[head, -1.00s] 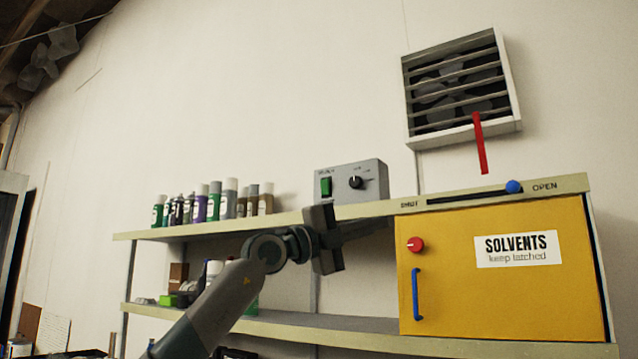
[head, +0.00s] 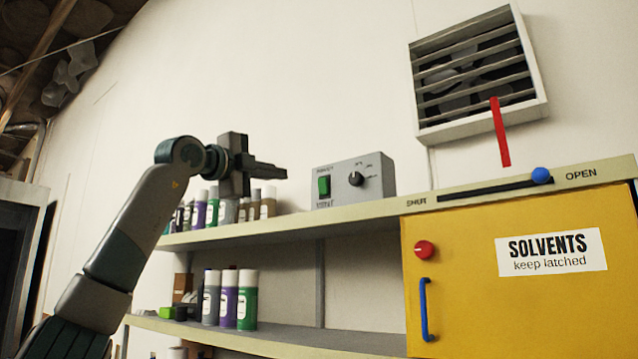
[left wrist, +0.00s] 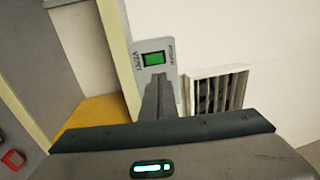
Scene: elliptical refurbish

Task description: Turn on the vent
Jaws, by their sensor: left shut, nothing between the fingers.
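The grey vent control box (head: 353,181) stands on the upper shelf, with a green rocker switch (head: 324,186) and a black knob (head: 356,179). The wall vent (head: 478,75) has its slats open, a fan behind them and a red lever (head: 500,132) below. A blue slider knob (head: 541,175) sits at the OPEN end of its slot. My left gripper (head: 284,174) is shut and empty, left of the box and apart from it. In the left wrist view the green switch (left wrist: 154,59) shows just beyond the fingertips (left wrist: 158,80). My right gripper is out of view.
Several spray cans (head: 247,300) stand on the shelves at the left. The wall above the box is clear.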

